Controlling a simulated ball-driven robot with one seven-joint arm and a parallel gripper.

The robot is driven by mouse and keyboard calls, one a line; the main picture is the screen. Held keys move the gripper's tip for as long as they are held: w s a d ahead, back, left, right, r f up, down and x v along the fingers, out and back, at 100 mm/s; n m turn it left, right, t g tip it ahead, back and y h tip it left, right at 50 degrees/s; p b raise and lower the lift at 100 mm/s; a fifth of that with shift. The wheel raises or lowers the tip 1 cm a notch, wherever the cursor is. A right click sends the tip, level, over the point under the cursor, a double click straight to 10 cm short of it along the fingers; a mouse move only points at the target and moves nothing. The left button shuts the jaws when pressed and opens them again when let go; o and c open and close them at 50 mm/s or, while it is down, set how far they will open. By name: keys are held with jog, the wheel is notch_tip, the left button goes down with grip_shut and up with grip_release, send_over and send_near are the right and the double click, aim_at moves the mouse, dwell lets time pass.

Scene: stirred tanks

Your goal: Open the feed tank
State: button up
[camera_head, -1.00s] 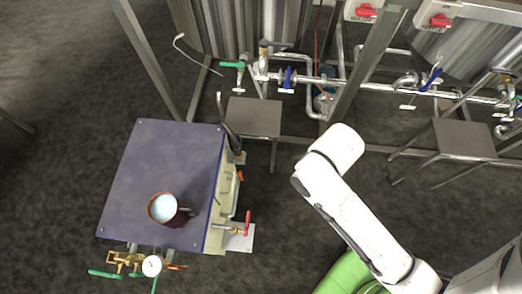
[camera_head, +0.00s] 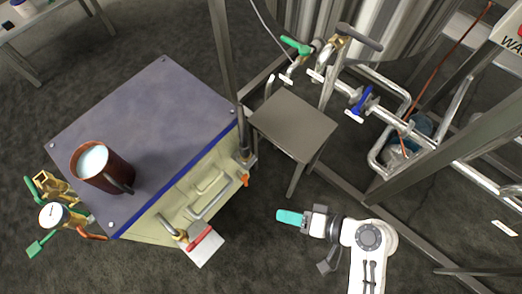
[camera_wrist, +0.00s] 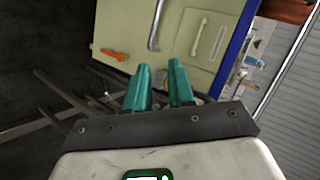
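My gripper (camera_head: 291,217) has teal fingers and is low over the floor, right of the box and in front of the stool. In the wrist view my gripper (camera_wrist: 160,70) has its fingers apart with nothing between them. A large ribbed steel tank (camera_head: 400,40) stands at the back; which tank is the feed tank I cannot tell. On its pipework are a green-handled valve (camera_head: 297,46), a blue-handled valve (camera_head: 361,101) and a dark grey handle (camera_head: 358,37). My gripper is apart from all of them.
A cream box (camera_head: 170,215) with a blue-purple top (camera_head: 150,110) stands left, bearing a brown mug (camera_head: 103,168). A red-handled valve (camera_head: 200,238) juts from its front. A grey stool (camera_head: 293,124) and steel frame posts (camera_head: 222,60) stand before the pipes. Floor around my gripper is clear.

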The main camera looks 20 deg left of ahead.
aim_at(213, 183)
jog(key=w+a+f+m+g+y+b, duration=0.1)
jog(key=a+f+y+b, duration=0.25)
jog(key=a+b, duration=0.25)
jog(key=w+a+f+y+b, duration=0.2)
jog(key=a+y+b, duration=0.2)
jog(key=a+b, duration=0.2)
jog(key=shift+m+y, duration=0.3)
jog(key=shift+y, duration=0.05)
jog(key=a+b, duration=0.1)
jog(key=a, duration=0.2)
jog(key=a+r+b, duration=0.1)
jog(key=a, duration=0.3)
jog(key=a+r+b, duration=0.1)
jog(key=a, duration=0.3)
jog(key=shift+s+r, duration=0.1)
jog(key=shift+s, duration=0.05)
jog(key=shift+c, duration=0.2)
grip_shut()
